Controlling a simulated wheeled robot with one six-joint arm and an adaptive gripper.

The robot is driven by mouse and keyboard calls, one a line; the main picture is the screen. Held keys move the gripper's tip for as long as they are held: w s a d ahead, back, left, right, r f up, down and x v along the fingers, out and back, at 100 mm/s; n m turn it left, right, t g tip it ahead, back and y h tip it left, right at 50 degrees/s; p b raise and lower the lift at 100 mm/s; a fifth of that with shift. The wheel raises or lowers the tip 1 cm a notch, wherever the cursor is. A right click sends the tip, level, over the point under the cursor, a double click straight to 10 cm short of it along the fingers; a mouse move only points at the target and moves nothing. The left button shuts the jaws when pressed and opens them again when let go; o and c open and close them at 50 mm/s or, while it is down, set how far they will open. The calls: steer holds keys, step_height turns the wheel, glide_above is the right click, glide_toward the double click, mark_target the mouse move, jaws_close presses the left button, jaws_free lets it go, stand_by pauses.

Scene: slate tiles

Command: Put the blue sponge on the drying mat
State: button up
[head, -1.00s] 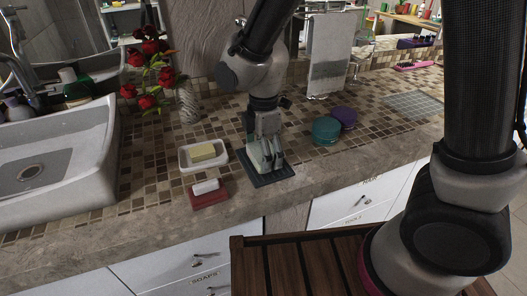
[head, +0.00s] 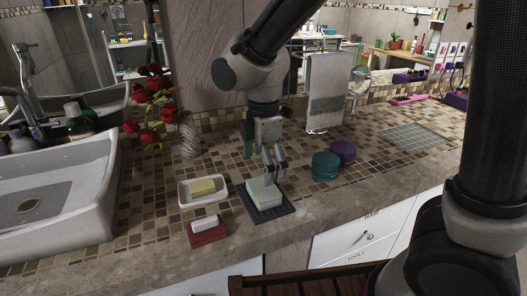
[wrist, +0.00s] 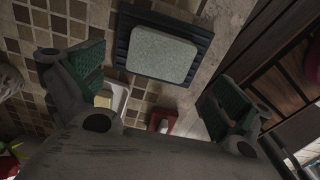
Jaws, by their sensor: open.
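A pale blue-grey block, seemingly the blue sponge (head: 264,194), lies flat on a dark ribbed mat, seemingly the drying mat (head: 280,211). In the wrist view the sponge (wrist: 163,54) lies wholly within the edges of the mat (wrist: 122,48), with a dark border showing around it. My gripper (head: 266,162) is above and just behind the sponge, open and empty. In the wrist view its green-padded fingers (wrist: 153,80) are spread wide, with the sponge beyond them and nothing between them.
Left of the mat are a white dish (head: 186,197) with a yellow bar (head: 202,187) and a red holder (head: 207,235) with a white piece. Right are teal (head: 325,165) and purple (head: 342,151) round containers. A sink (head: 60,200) and a flower vase (head: 189,140) are farther left.

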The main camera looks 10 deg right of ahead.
step_height(320, 180, up, 5)
steer(key=d+r+m, duration=0.4)
steer(key=d+m, duration=0.1)
steer(key=d, duration=0.4)
steer(key=s+d+r+m+t, duration=0.2)
steer(key=s+d+m, duration=0.3)
steer(key=d+m, duration=0.3)
steer(key=s+d+r+m+t, duration=0.2)
steer(key=s+d+m, duration=0.4)
steer(key=d, duration=0.7)
steer(key=m, duration=0.2)
steer(key=shift+s+d+m, duration=0.2)
steer(key=shift+d+m, duration=0.1)
